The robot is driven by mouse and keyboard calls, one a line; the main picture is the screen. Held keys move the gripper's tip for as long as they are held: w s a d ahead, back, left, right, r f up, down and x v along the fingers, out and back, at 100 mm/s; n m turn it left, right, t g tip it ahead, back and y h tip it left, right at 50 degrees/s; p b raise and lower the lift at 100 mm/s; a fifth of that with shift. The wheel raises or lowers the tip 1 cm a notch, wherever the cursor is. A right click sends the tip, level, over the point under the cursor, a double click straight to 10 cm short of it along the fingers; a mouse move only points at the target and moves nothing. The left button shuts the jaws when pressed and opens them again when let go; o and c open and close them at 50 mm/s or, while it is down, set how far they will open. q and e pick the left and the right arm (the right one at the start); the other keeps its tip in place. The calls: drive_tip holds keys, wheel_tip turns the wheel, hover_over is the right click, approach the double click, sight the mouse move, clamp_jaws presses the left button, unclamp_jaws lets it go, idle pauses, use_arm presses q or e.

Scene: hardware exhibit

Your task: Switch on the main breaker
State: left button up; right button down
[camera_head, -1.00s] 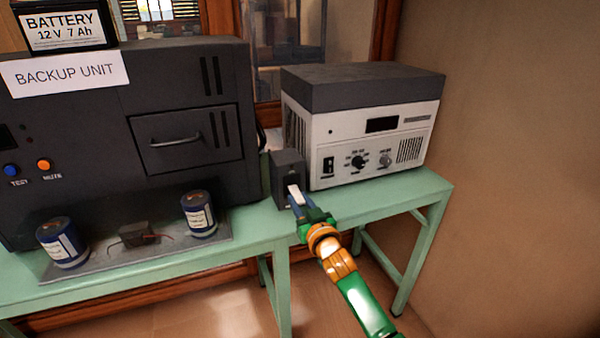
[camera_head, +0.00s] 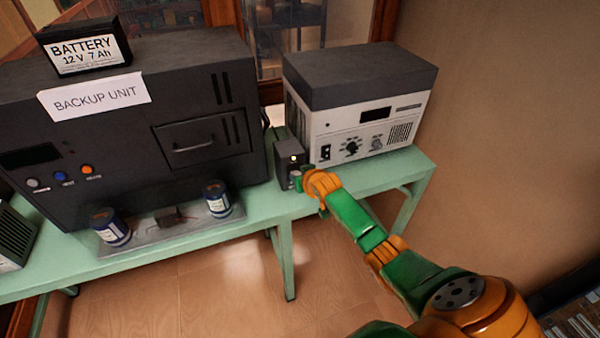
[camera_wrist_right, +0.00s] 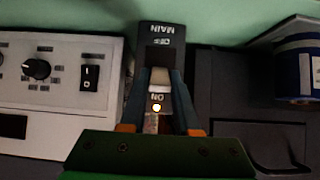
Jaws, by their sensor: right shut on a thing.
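The main breaker (camera_head: 290,158) is a small dark box on the green table, between the large backup unit and the grey-white device. A small yellow light glows on its face. In the right wrist view the breaker (camera_wrist_right: 160,38) appears upside down, with MAIN, OFF and ON labels, the lit yellow light beside ON. My right gripper (camera_wrist_right: 161,84) is shut on the breaker's pale lever (camera_wrist_right: 158,76), near the ON label. In the head view this gripper (camera_head: 297,181) is at the breaker's front, and the lever is mostly hidden. My left gripper is not in view.
The backup unit (camera_head: 130,120) stands close on the left, with a battery (camera_head: 83,48) on top. Two blue cans (camera_head: 109,227) stand on a plate in front of it. The grey-white device (camera_head: 365,127) is close on the right. The table's front edge (camera_head: 290,212) is clear.

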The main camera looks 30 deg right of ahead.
drive_tip(key=shift+g, duration=0.3)
drive_tip(key=c, duration=0.6)
unclamp_jaws()
drive_tip(key=shift+c, duration=0.2)
drive_tip(key=shift+s+r+p, duration=0.25)
drive_tip(key=shift+r+p, duration=0.1)
drive_tip(key=p+v, duration=0.1)
drive_tip(key=v, duration=0.5)
drive_tip(key=shift+s, duration=0.2)
drive_tip(key=shift+a+f, duration=0.1)
